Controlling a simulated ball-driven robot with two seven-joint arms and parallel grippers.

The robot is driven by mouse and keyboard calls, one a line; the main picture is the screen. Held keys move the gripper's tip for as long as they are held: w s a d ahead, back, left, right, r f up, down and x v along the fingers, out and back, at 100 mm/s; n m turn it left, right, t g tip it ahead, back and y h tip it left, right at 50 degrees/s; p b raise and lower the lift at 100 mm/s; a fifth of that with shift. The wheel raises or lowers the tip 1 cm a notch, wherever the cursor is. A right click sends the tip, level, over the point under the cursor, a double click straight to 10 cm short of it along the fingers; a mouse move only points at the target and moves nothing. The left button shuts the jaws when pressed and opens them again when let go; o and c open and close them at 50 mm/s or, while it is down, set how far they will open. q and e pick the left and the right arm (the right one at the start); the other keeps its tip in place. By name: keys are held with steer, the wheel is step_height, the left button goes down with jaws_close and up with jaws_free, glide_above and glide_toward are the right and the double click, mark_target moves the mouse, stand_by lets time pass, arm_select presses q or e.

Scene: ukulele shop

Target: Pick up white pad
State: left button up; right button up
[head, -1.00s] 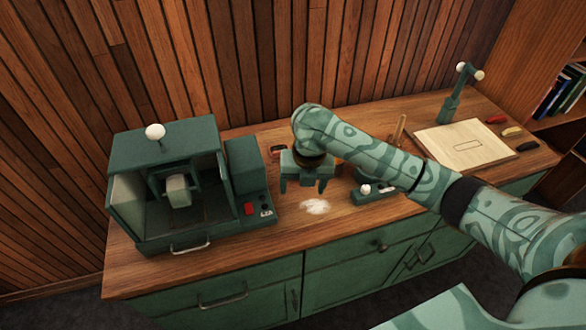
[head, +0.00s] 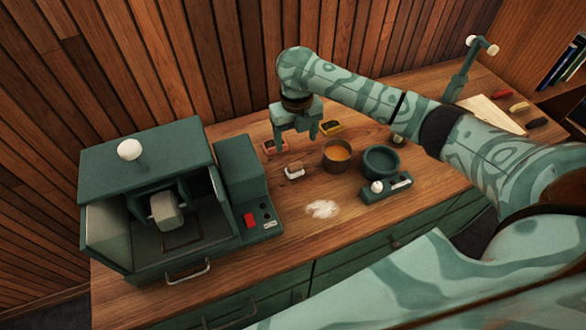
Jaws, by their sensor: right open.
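A small white pad (head: 294,174) with a brownish upper part lies on the wooden counter, behind a patch of white powder (head: 322,209). My right gripper (head: 296,139) is open and empty, its fingers pointing down. In the picture it is just above and behind the pad, apart from it. The exact height of the fingertips over the counter is hard to tell. My left gripper is out of view.
A green machine (head: 150,200) with an open front stands at the left.

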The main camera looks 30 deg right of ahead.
steer(key=b, duration=0.1)
glide_above(295, 164)
step_height(295, 164, down, 6)
steer(key=shift+w+d+r, duration=0.1)
steer(key=shift+w+r, duration=0.05)
steer(key=shift+r, duration=0.05)
steer(key=shift+f+b, duration=0.4)
steer(key=shift+f, duration=0.1)
step_height(295, 164, down, 5)
steer(key=shift+r+b, duration=0.2)
steer(key=shift+b, duration=0.7)
steer(key=shift+r, duration=0.1)
steer(key=c, duration=1.1)
